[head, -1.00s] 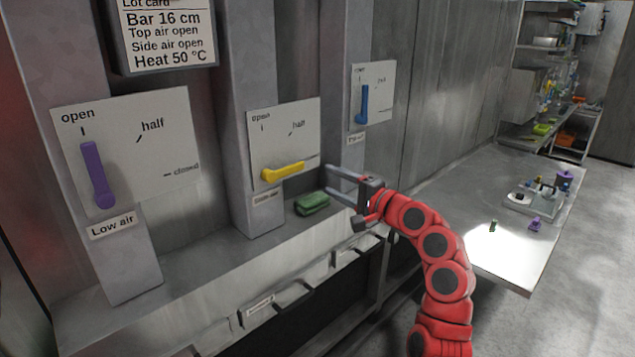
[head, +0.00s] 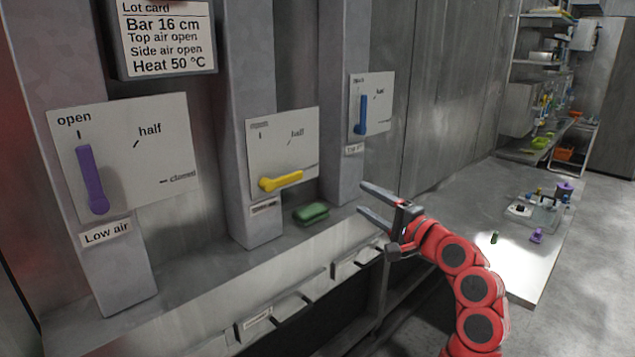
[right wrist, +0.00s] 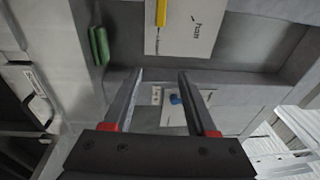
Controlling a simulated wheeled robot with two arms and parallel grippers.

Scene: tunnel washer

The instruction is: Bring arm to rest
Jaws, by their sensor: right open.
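My right gripper (head: 366,206) is open and empty in the head view. It hangs in front of the ledge, right of the green object and apart from the levers. Its two fingers also show spread in the right wrist view (right wrist: 160,75), with nothing between them. The purple lever (head: 92,180) on the Low air panel points up to open. The yellow lever (head: 281,181) on the middle panel lies nearly level, toward the closed mark. The blue lever (head: 362,114) on the far panel stands upright. My left gripper is not in view.
A green sponge-like object (head: 311,213) lies on the metal ledge (head: 200,275) below the panels. A lot card (head: 165,38) hangs above. At the right, a metal table (head: 515,255) holds a tray and small items; shelves stand behind. The floor at far right is clear.

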